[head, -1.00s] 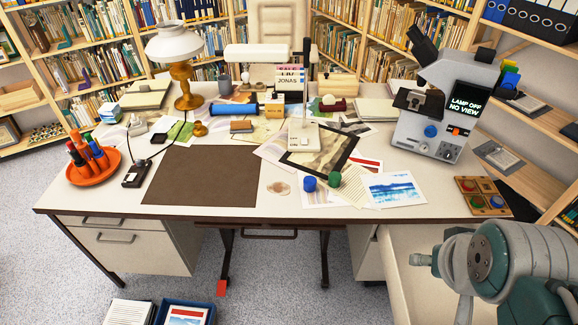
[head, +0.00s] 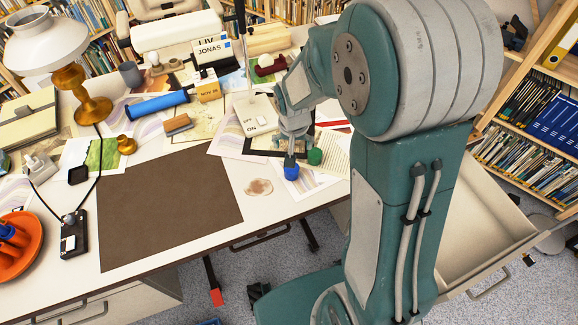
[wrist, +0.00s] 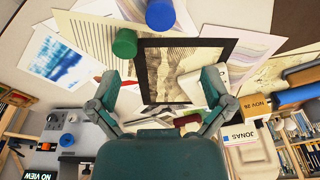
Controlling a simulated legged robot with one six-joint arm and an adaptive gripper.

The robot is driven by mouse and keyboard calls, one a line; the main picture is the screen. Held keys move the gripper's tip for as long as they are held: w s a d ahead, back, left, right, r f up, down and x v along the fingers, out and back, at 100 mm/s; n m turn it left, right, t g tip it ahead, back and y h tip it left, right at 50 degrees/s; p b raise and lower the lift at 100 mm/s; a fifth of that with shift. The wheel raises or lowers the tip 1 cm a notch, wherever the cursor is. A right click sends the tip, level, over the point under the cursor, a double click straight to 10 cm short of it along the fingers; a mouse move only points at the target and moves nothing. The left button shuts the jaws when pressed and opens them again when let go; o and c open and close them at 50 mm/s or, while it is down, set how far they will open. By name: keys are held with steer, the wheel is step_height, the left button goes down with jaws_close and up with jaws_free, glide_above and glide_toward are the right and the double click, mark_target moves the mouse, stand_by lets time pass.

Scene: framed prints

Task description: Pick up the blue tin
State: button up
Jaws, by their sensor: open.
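The blue tin (head: 291,173) is a small upright cylinder on papers near the front of the desk. In the wrist view the blue tin (wrist: 160,14) is at the top edge, beyond my fingertips and partly cut off. My gripper (wrist: 160,80) is open and empty, its two fingers spread wide above the framed print. In the head view my gripper (head: 292,130) hangs just behind the blue tin, and a finger seems to overlap its top; contact cannot be told.
A green tin (head: 315,157) stands close beside the blue tin, to its right. A dark-framed print (wrist: 185,70) lies under my gripper. A white lamp base (head: 256,118) stands close on the left. The brown desk mat (head: 165,205) is bare.

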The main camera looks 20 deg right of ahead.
mark_target(291, 171)
steer(key=f, duration=0.1)
steer(key=w+f, duration=0.1)
steer(key=f, duration=0.1)
steer(key=shift+a+f, duration=0.1)
steer(key=shift+f, duration=0.15)
steer(key=f, duration=0.6)
steer(key=shift+w+f, duration=0.3)
steer(key=shift+f, duration=0.05)
steer(key=f, duration=0.4)
steer(key=shift+w+d+f, duration=0.2)
steer(key=shift+d+f, duration=0.1)
steer(key=c, duration=1.2)
